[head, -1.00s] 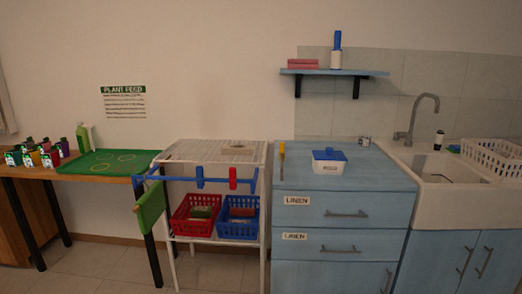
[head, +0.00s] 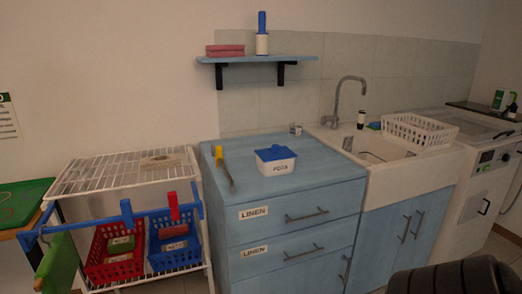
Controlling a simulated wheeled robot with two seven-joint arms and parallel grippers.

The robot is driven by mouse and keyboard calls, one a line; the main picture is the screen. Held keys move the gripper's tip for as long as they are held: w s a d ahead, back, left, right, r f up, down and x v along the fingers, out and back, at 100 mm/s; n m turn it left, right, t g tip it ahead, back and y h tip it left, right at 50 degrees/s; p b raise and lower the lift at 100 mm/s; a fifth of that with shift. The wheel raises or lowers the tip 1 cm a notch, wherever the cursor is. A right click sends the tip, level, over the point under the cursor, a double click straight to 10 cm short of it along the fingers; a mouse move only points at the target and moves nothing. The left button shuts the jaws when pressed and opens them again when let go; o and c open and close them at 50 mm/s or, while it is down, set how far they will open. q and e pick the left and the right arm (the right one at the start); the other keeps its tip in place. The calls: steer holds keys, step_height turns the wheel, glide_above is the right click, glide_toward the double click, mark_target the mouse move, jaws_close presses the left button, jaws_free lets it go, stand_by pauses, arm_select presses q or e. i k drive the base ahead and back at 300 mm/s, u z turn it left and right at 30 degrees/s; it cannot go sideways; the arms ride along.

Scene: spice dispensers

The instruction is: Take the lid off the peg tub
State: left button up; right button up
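The peg tub (head: 277,166) is a white tub with a label on its front. It stands on top of the blue drawer cabinet (head: 315,184). Its blue lid (head: 277,153) with a raised handle sits on the tub. Neither of my grippers shows in the head view. A dark rounded shape at the bottom right edge cannot be made out clearly.
A yellow-handled tool (head: 221,160) lies left of the tub. A small metal item (head: 296,129) is behind it. The sink (head: 400,165) with a white basket (head: 420,130) is to the right. A wire rack (head: 120,172) with red and blue baskets stands left. A shelf (head: 258,59) hangs above.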

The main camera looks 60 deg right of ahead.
mark_target(276, 152)
steer(key=z, duration=0.6)
steer(key=i, duration=0.8)
steer(key=z, duration=0.75)
